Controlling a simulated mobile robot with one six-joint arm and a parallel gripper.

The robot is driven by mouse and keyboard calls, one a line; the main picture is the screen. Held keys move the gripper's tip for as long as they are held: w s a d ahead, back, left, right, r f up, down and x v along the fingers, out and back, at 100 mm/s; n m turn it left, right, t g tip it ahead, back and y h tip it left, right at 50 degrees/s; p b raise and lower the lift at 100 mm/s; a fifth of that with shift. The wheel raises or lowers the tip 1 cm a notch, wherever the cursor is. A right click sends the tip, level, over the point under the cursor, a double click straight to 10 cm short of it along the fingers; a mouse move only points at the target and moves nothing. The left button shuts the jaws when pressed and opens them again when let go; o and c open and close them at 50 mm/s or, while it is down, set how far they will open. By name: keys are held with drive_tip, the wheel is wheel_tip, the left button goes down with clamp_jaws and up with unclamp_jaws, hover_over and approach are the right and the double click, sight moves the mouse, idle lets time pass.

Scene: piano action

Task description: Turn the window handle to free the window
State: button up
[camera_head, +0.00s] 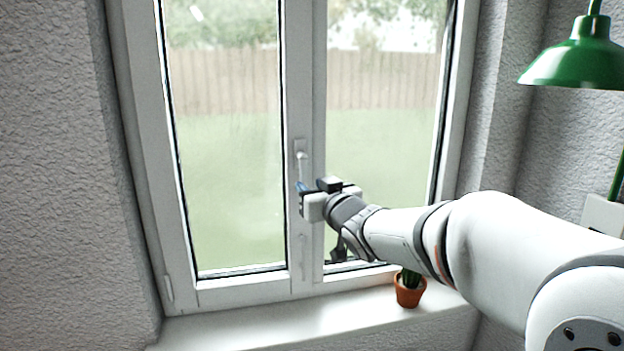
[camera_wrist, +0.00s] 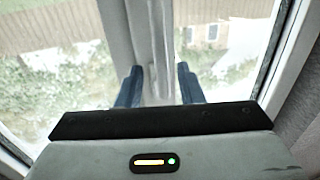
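The white window handle (camera_head: 301,160) is on the middle frame post of a closed-looking two-pane window (camera_head: 304,80). Its lever points down. My gripper (camera_head: 303,187) is at the lower end of the lever, reaching in from the right. In the wrist view my gripper (camera_wrist: 159,85) shows two blue fingertips held well apart, so it is open. Pale, upright white parts lie between and beyond the fingertips there. I cannot tell whether the lever is between the fingers or touching them, as my gripper's body hides its lower end.
A cactus in a terracotta pot (camera_head: 409,291) stands on the white windowsill (camera_head: 270,325), below my arm. A green lamp (camera_head: 575,62) hangs at upper right. Textured grey walls (camera_head: 55,180) flank the window. The space left of the handle is clear.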

sight(306, 182)
drive_tip(key=p+x, duration=0.1)
drive_tip(key=x, duration=0.4)
drive_tip(key=shift+w, duration=0.1)
drive_tip(key=shift+c, duration=0.4)
clamp_jaws()
